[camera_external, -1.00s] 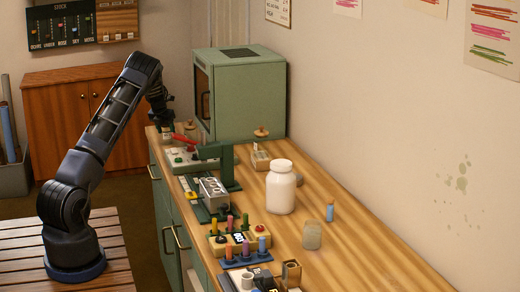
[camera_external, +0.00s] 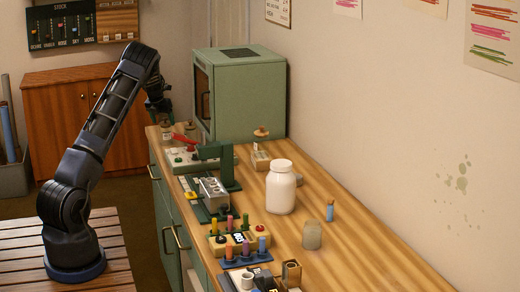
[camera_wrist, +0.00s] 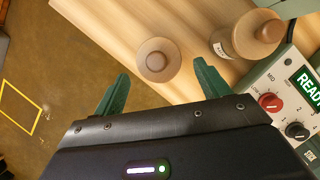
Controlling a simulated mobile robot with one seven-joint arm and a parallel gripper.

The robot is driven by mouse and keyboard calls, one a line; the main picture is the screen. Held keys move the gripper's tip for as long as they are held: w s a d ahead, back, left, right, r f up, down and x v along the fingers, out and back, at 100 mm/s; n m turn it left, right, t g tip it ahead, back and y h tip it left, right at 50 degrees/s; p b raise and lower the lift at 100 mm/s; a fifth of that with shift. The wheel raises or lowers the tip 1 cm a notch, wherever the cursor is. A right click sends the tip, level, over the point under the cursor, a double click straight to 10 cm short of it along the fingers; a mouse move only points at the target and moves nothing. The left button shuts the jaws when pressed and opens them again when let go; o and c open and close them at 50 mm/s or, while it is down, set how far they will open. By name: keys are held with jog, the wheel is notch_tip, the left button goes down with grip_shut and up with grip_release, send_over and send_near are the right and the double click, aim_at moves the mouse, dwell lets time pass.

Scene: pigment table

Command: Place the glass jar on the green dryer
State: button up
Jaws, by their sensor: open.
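The green dryer (camera_external: 240,95) is a box with a dark door at the back of the counter. My gripper (camera_external: 163,108) is above the counter's far left corner, left of the dryer. In the wrist view my gripper (camera_wrist: 160,82) is open, its two green fingers apart with nothing held between them. A small round jar with a wooden lid (camera_wrist: 156,60) stands on the counter just beyond the fingertips, seen from above. A second jar with a wooden lid and a label (camera_wrist: 226,46) stands to its right. I cannot tell for sure which is the glass jar.
A control box with a READY display and red knob (camera_wrist: 271,102) is close at the right. A white bottle (camera_external: 281,190), a cloudy small jar (camera_external: 312,236) and pigment racks (camera_external: 240,242) stand nearer on the counter. The counter edge drops to the floor at left.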

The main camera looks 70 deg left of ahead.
jog(key=v, duration=0.6)
jog(key=w+d+r+m+t+h, duration=0.1)
jog(key=w+d+r+m, duration=0.35)
jog(key=d, duration=0.75)
jog(key=w+d+r+m+h, duration=0.1)
jog(key=w+d+r+m, duration=0.1)
jog(key=d+r+m, duration=0.75)
jog(key=w+d+r+m+t+h, duration=0.1)
jog(key=w+d+r+m, duration=0.2)
jog(key=d, duration=1.1)
jog(key=s+d+r+m, duration=0.2)
jog(key=d+m, duration=0.1)
jog(key=d, duration=0.5)
jog(key=s+d+r+m+h, duration=0.1)
jog(key=s+d+r+m, duration=0.15)
jog(key=d, duration=0.45)
jog(key=s+d+r+m, duration=0.15)
jog(key=d+m, duration=0.25)
jog(key=d, duration=0.4)
jog(key=s+d+f+m, duration=0.2)
jog(key=s+d+m, duration=0.8)
jog(key=s+d, duration=0.1)
jog(key=s+d+f+m, duration=0.2)
jog(key=s+d+m, duration=0.7)
jog(key=s+d, duration=0.2)
jog(key=shift+d+f+m, duration=0.35)
jog(key=shift+d+f, duration=0.05)
jog(key=shift+d, duration=0.55)
